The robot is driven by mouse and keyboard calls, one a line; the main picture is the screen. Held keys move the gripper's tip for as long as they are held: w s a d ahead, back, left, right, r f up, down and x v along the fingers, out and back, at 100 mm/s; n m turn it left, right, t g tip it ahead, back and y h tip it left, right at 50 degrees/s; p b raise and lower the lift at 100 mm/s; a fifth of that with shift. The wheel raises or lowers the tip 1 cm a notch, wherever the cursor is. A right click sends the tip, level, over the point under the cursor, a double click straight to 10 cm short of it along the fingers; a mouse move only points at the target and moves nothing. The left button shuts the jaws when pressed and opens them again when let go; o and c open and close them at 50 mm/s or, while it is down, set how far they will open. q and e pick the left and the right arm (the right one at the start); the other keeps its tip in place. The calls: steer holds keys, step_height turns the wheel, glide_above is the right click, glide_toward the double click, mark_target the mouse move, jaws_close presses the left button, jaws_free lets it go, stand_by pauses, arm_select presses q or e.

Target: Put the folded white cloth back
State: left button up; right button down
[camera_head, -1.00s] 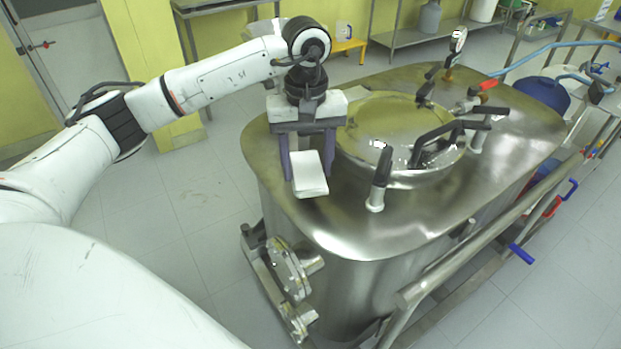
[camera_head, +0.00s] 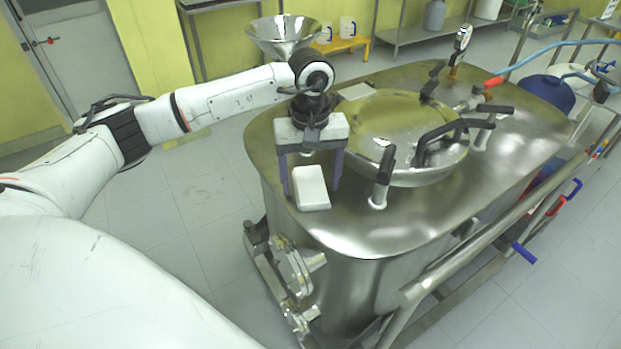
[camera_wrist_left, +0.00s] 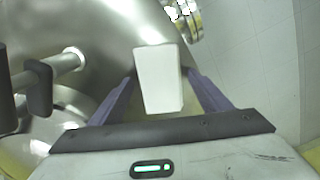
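The folded white cloth (camera_head: 312,188) lies on the steel top of the reactor (camera_head: 345,225), near its rounded front-left edge. It looks flat and seems to rest on the metal. My left gripper (camera_head: 312,191) is over it, pointing down, with one finger on each side. In the left wrist view, the cloth (camera_wrist_left: 159,78) sits between the fingertips of the left gripper (camera_wrist_left: 159,77), with a narrow gap on both sides. The left gripper is open. My right gripper is not in view.
A round lid (camera_head: 395,115) with black handles lies right of the gripper. An upright black-handled fitting (camera_head: 383,172) stands close to the cloth's right. A steel funnel (camera_head: 283,38) is behind my arm. A rail (camera_head: 490,235) runs along the reactor's right side.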

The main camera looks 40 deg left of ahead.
mark_target(310, 184)
arm_select(q)
step_height(310, 184, up, 12)
steer(key=shift+r+b, duration=0.15)
steer(key=shift+b, duration=0.25)
